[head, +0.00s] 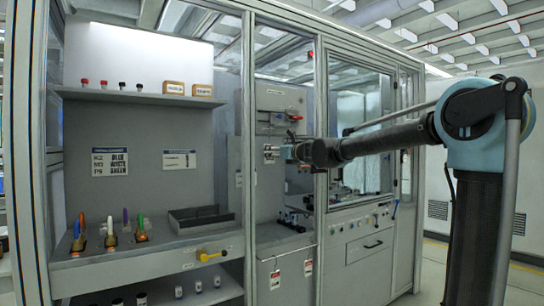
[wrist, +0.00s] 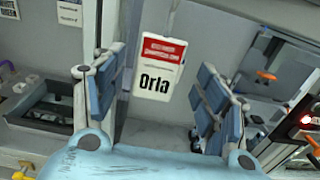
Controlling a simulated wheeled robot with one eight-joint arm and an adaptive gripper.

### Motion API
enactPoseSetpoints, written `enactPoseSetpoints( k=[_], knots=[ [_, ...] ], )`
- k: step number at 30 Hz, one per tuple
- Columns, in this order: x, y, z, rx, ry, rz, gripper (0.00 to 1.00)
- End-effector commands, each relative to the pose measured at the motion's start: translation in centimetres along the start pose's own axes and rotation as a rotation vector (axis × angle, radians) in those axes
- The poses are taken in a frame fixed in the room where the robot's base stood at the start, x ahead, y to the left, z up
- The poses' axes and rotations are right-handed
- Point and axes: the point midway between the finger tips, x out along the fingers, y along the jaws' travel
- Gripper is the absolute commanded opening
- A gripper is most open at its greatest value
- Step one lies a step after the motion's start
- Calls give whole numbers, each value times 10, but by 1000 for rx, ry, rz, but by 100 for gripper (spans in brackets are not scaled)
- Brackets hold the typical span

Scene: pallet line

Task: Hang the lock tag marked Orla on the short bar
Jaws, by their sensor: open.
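The lock tag marked Orla (wrist: 157,84) is a white card with a red upper band, upright and slightly tilted in the wrist view. It shows between the two blue-padded fingers of my gripper (wrist: 160,64), with a gap on each side. My gripper is open and empty. In the head view my gripper (head: 279,153) is at the tall grey panel inside the cabinet. Two red-and-white tags, left (head: 275,280) and right (head: 308,267), hang low on the cabinet front; their names are too small to read. I cannot make out the short bar.
A red handle (head: 296,118) sits on the panel above my gripper; an orange handle (wrist: 266,75) shows right of the fingers. Cabinet posts (head: 320,130) stand close to my arm. A dark tray (head: 200,217), several coloured markers and a yellow handle (head: 212,255) are to the left.

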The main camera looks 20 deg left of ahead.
Motion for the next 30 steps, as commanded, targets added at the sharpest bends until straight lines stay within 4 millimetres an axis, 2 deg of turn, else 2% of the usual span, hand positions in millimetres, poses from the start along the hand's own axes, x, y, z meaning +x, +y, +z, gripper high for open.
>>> enactPoseSetpoints(
  k=[6, 12, 23, 26, 29, 30],
  knots=[
    [-34, -1, 0, 0, 0, -1, 67],
    [-58, -1, -1, 0, 1, -1, 67],
    [-72, -3, -1, 9, 0, -7, 67],
    [-83, -20, -2, 76, -10, -58, 67],
    [-108, -54, -7, 223, -34, -166, 67],
    [-123, -71, -12, 302, -48, -223, 67]
  ],
)
